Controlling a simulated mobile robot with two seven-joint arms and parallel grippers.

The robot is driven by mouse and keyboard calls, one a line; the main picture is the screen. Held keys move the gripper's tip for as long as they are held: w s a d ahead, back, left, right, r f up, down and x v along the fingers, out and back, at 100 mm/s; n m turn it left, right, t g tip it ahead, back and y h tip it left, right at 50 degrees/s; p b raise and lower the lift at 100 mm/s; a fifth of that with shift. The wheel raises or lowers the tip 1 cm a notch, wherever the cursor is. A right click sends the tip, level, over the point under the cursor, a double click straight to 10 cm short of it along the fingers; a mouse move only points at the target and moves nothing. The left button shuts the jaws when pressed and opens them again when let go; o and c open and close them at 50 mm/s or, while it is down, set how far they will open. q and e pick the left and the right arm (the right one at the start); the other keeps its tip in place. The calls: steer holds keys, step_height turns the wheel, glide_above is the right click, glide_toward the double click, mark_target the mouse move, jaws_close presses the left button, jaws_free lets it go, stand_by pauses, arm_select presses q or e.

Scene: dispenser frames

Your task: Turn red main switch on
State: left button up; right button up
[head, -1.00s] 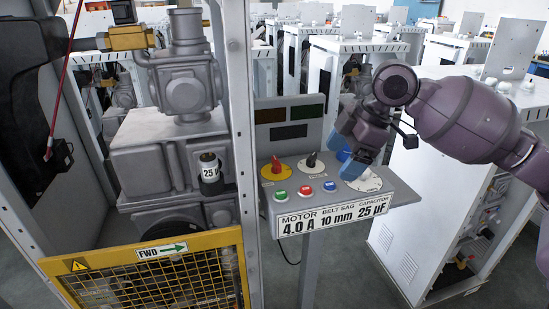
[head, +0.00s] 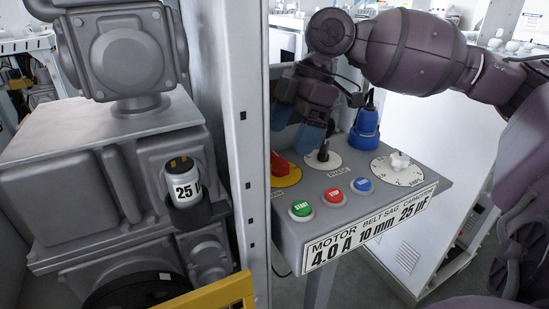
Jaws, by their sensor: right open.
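The red main switch (head: 281,166) is a red knob on a yellow round plate (head: 290,180) at the left of the sloped grey control panel (head: 425,192). Part of the knob and plate is hidden behind the post. My right gripper (head: 296,128) is open, with blue fingertips pointing down. In the picture it is just above and slightly right of the red knob, near the black knob (head: 322,152) on its white plate. I cannot tell whether it touches either knob. My left gripper is out of view.
Green start (head: 301,209), red stop (head: 334,196) and blue (head: 362,185) buttons line the panel's front. A white dial (head: 397,170) and a blue object (head: 365,130) are at the right. A grey post (head: 246,150) stands left of the panel, beside the grey machine (head: 90,180).

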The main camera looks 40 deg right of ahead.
mark_target(280, 157)
steer(key=b+x, duration=0.1)
steer(key=x, duration=0.3)
steer(key=shift+w+f, duration=0.1)
steer(key=shift+a+f, duration=0.15)
steer(key=shift+f, duration=0.2)
